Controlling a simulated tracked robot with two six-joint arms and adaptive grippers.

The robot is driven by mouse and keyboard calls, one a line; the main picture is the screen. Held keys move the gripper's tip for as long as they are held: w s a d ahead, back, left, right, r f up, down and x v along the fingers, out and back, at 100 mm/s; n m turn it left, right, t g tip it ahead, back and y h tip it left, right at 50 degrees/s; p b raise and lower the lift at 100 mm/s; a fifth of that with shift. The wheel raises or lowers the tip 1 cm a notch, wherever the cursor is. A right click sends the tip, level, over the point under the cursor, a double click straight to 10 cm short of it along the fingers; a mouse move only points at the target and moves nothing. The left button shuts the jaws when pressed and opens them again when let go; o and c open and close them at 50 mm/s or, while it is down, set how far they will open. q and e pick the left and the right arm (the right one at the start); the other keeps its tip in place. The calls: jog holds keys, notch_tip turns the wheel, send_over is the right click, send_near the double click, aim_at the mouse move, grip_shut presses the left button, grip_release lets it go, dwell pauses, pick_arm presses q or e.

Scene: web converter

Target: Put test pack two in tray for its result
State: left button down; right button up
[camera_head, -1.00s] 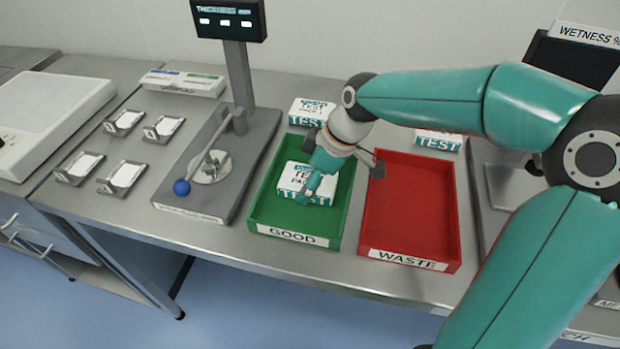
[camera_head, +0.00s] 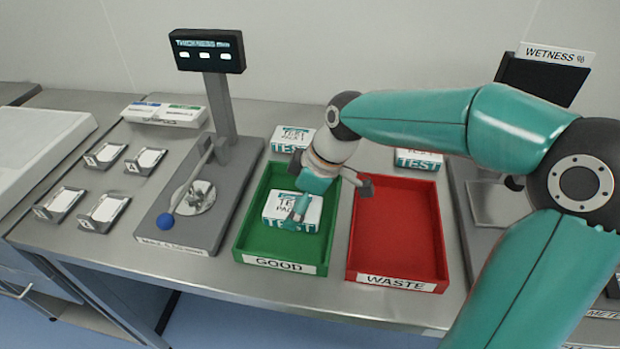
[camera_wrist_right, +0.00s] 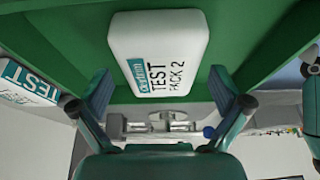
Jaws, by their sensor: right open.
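Test pack two (camera_head: 283,206), a white block with teal lettering, lies in the green tray (camera_head: 242,247) labelled GOOD. The right wrist view shows "TEST PACK 2" on its top (camera_wrist_right: 158,45). My right gripper (camera_head: 308,198) is over the green tray, beside and partly in front of the pack. In the right wrist view its two fingers stand apart, one on each side of the pack's near end, with no visible grip on it. The red tray (camera_head: 400,235) labelled WASTE stands to the right and is empty. My left gripper is out of view.
Another test pack (camera_head: 290,142) stands behind the green tray, and one more (camera_head: 418,160) behind the red tray. The thickness gauge (camera_head: 175,225) with a blue-knobbed lever is left of the trays. Several small sample holders (camera_head: 105,210) lie further left. The wetness station (camera_head: 545,80) is at right.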

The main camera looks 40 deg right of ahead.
jog(key=v, duration=1)
jog(key=shift+r+p, duration=0.2)
jog(key=shift+p, duration=0.1)
jog(key=shift+s+d, duration=0.15)
jog(key=shift+s, duration=0.05)
